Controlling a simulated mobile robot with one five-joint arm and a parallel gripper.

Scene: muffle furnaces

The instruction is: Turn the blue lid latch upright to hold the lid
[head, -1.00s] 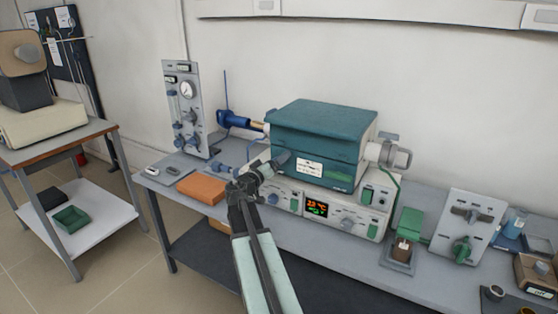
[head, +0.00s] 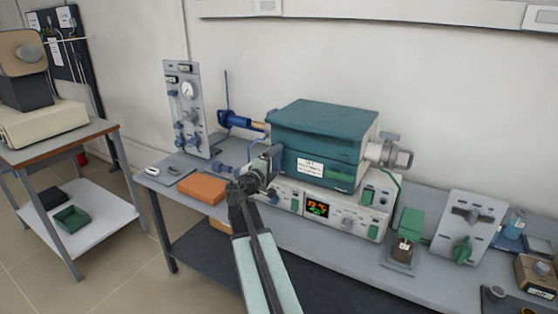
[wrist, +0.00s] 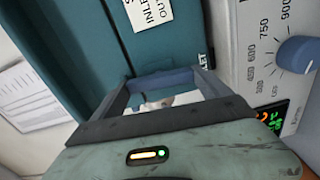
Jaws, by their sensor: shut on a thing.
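The teal furnace (head: 318,150) stands on the bench with its lid down. My gripper (head: 270,160) is at the left end of the furnace's front, near the seam between lid and body. In the wrist view my gripper (wrist: 163,88) has its two fingers against the teal front. A blue bar, seemingly the lid latch (wrist: 168,78), spans between the fingertips, and the gripper is shut on it. In the head view the latch is mostly hidden by my gripper, so its exact angle is unclear.
The control panel (head: 318,209) with its lit display sits under the furnace. An orange block (head: 202,189) lies left of my arm. A gauge panel (head: 187,110) stands behind it. A green-topped device (head: 408,225) stands to the right.

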